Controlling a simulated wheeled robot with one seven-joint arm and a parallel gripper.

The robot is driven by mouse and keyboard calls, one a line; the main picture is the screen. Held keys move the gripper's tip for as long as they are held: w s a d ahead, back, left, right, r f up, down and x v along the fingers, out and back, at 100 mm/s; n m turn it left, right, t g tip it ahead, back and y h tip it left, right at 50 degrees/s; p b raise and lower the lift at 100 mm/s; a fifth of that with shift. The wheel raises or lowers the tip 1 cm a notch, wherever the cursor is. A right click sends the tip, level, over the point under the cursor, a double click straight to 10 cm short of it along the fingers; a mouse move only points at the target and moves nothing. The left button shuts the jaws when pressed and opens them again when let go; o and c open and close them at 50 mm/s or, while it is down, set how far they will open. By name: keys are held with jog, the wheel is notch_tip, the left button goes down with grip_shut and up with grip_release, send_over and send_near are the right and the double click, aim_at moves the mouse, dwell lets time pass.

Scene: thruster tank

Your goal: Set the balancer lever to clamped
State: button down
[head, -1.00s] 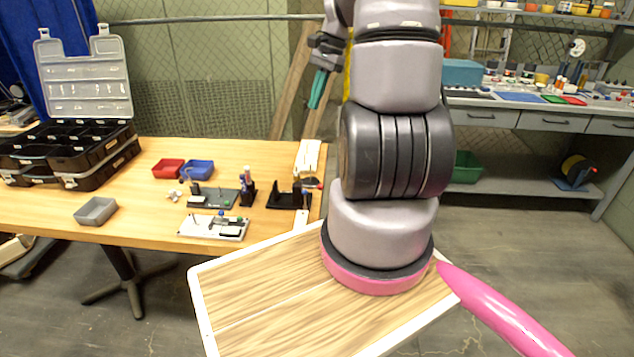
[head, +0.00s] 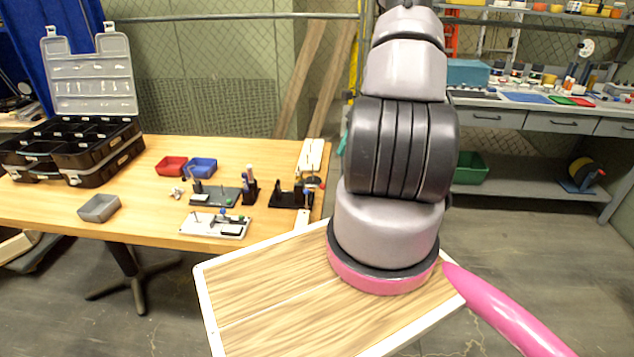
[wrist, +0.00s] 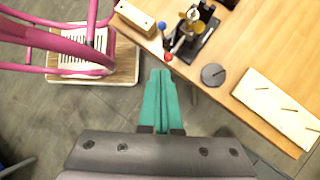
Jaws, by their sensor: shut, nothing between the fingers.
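A black stand that looks like the balancer (wrist: 207,34) is at the table edge in the wrist view, with brass-coloured parts. One blue knob (wrist: 162,25) and one red knob (wrist: 168,56) stick out from its near side on thin arms. I cannot tell which one is the balancer lever or its setting. In the head view the black stand (head: 288,199) is at the table's right end. My gripper (wrist: 158,73) has teal fingers, shut and empty, pointing toward the knobs but apart from them. In the head view my arm hides most of it.
A grey disc (wrist: 213,74), a pale board with pins (wrist: 278,108) and a wooden block (wrist: 136,17) lie around the stand. The wooden table (head: 150,222) also holds a black organizer case (head: 75,150), small trays and other fixtures. Open floor lies below the gripper.

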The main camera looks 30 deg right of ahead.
jog(key=w+a+r+x, duration=0.1)
jog(key=a+x, duration=0.1)
jog(key=x, duration=1)
jog(key=shift+s+a, duration=0.3)
jog(key=shift+s, duration=0.1)
jog(key=shift+f, duration=0.1)
jog(key=shift+w+a+r+m+g+h, duration=0.15)
jog(key=shift+w+a+g+h, duration=0.25)
jog(key=shift+h, duration=0.2)
jog(key=shift+w+a+m+g+h, duration=0.1)
jog(key=shift+w+a+g+h, duration=0.2)
jog(key=shift+a+h, duration=0.3)
jog(key=shift+w+a+r+m+g+h, duration=0.15)
jog(key=shift+w+a+g+h, duration=0.1)
jog(key=shift+a+g+h, duration=0.25)
jog(key=shift+s+d+f, duration=0.1)
jog(key=shift+d, duration=0.05)
jog(key=shift+s+d+f, duration=0.2)
jog(key=shift+s+d, duration=0.15)
jog(key=shift+d, duration=0.2)
